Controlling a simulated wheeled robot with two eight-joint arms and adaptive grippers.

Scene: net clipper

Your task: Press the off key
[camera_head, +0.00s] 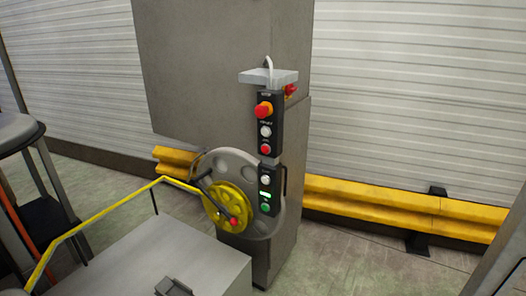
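A tall black control panel (276,128) is mounted on the edge of a grey cabinet, in two sections. The upper section has a large orange-red knob (264,109), a pale knob (266,131) and a red button (266,149). The lower section (275,181) has a pale knob (265,180), a small lit green indicator (264,195) and a green button (265,207). The labels are too small to read, so I cannot tell which one is the off key. Neither of my grippers is in view.
A grey wheel with a yellow hub (228,195) sits beside the lower panel. A yellow rail (100,215) and a grey box (180,262) stand in front on the left. A yellow barrier (390,207) runs along the wall. Bare floor shows at right.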

